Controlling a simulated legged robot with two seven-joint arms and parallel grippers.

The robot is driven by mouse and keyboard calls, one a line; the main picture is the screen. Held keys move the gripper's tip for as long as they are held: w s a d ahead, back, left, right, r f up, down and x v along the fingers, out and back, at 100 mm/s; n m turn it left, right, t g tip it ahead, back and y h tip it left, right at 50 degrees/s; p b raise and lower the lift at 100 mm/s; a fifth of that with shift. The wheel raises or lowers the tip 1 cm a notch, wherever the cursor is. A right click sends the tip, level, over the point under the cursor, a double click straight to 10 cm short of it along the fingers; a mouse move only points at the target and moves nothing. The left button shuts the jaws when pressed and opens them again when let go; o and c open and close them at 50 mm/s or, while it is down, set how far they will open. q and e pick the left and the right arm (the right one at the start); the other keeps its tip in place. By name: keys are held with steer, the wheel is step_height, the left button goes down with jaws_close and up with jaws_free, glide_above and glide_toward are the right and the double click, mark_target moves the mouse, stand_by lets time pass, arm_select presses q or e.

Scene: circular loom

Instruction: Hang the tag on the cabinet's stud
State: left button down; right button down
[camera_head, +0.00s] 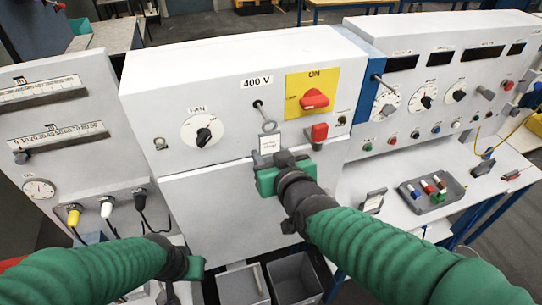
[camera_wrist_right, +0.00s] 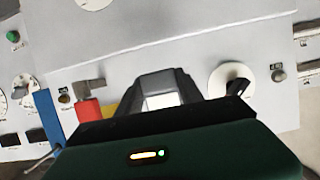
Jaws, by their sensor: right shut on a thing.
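The grey cabinet (camera_head: 225,82) stands in the middle of the head view. Its stud (camera_head: 259,106) sticks out under the 400 V label. My right gripper (camera_head: 280,162) is shut on the white tag (camera_head: 270,143), which is upright with small print on it. The tag's grey ring (camera_head: 269,127) shows just below the stud's end; I cannot tell whether they touch. In the right wrist view the white tag (camera_wrist_right: 160,101) shows between the fingers, and the stud is hidden. My left gripper (camera_head: 190,268) is low at the left, its fingers not clear.
A red switch (camera_head: 315,99) on a yellow plate and a red block (camera_head: 319,132) are right of the stud. The fan knob (camera_head: 203,134) is to its left. Grey bins (camera_head: 295,278) stand below. A grey tray (camera_head: 432,190) of small parts lies on the right bench.

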steer(key=shift+w+a, duration=0.15)
steer(key=shift+w, duration=0.1)
stand_by(0.4)
steer(key=shift+w+a, duration=0.1)
steer(key=shift+w, duration=0.35)
steer(key=shift+f, duration=0.1)
steer(key=shift+f, duration=0.1)
steer(key=shift+s, duration=0.1)
steer(key=c, duration=0.7)
jaws_free()
